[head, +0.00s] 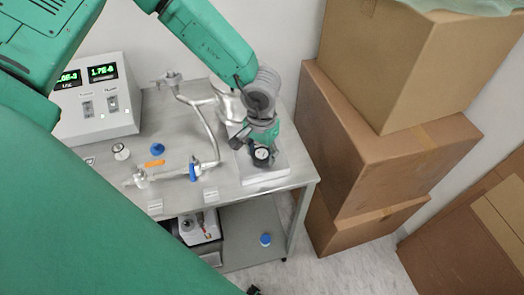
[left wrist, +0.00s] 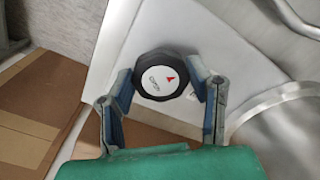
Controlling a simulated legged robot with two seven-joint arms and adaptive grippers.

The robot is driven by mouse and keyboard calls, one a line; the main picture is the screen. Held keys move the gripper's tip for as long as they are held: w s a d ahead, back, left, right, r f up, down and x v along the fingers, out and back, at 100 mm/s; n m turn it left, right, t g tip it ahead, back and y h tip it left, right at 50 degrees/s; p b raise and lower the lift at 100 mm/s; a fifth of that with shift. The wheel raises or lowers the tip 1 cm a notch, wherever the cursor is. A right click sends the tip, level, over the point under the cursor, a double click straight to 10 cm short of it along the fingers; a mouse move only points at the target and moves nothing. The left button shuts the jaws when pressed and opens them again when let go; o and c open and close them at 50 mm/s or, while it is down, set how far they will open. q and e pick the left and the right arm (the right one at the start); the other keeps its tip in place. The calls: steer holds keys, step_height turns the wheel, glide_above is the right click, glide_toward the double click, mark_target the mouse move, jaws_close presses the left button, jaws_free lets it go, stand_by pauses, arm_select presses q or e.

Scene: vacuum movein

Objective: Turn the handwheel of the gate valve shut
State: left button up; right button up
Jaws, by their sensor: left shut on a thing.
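The handwheel (head: 262,155) of the gate valve is a black knob with a white face, at the right end of the bench, above a white block. In the left wrist view the handwheel (left wrist: 160,76) looks many-sided, with a red arrow and small lettering on its face. My left gripper (head: 255,147) reaches down to it from above. In the left wrist view its two fingers (left wrist: 160,88) sit on either side of the rim, shut on the handwheel. The valve body is mostly hidden behind the wheel and the gripper. My right gripper cannot be made out.
Bent metal piping (head: 205,130) with a blue handle (head: 194,171) runs just left of the valve. A control box (head: 98,105) with green displays stands at the back left. Stacked cardboard boxes (head: 385,165) stand close on the right. The bench (head: 240,190) has bare room in front.

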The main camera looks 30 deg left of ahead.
arm_select(q)
steer(key=m, duration=0.5)
steer(key=shift+w+r+m, duration=0.15)
steer(key=shift+w+m, duration=0.15)
steer(key=m, duration=0.4)
steer(key=shift+m, duration=0.7)
steer(key=o, duration=1.2)
steer(key=shift+c, duration=0.2)
steer(key=shift+f, duration=0.2)
steer(key=shift+r, duration=0.1)
